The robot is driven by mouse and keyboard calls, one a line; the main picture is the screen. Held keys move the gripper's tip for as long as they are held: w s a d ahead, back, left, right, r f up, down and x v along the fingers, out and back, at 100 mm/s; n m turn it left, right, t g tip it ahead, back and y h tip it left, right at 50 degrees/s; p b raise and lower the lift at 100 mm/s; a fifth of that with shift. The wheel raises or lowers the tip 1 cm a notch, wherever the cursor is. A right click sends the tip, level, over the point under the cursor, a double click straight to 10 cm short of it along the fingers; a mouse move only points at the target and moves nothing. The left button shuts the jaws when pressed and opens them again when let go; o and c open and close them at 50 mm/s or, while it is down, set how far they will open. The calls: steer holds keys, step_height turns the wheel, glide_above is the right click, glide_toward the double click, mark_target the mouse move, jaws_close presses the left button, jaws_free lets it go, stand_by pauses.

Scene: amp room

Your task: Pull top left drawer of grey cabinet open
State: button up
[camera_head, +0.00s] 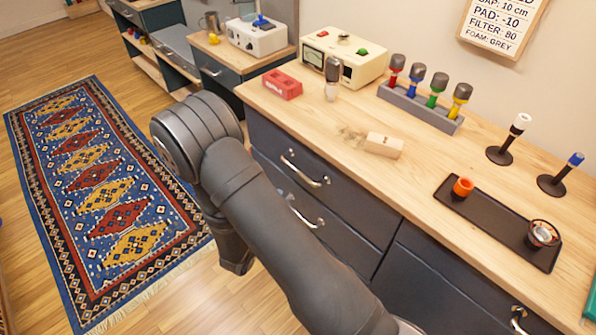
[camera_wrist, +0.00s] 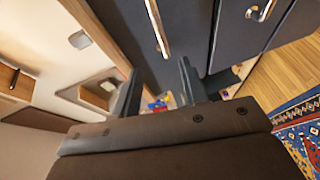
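The grey cabinet has dark blue-grey fronts under a wooden top. Its top left drawer (camera_head: 335,200) looks closed, with a silver bar handle (camera_head: 305,170). A second handle (camera_head: 304,213) lies below it, partly covered by my arm. In the wrist view, tilted, a bar handle (camera_wrist: 157,28) on the front near the wooden edge appears beyond my fingertips, apart from them. Another handle (camera_wrist: 262,9) is at the upper right. My gripper (camera_wrist: 160,68) is open, its two fingers apart with nothing held between them. In the head view my arm hides the fingers.
A patterned rug (camera_head: 100,190) lies on the floor at left.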

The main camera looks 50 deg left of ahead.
mark_target(297, 173)
steer(key=x, duration=1.6)
steer(key=shift+w+a+f, duration=0.1)
steer(key=shift+w+f, duration=0.05)
steer(key=shift+w, duration=0.2)
steer(key=shift+c, duration=0.2)
jaws_close()
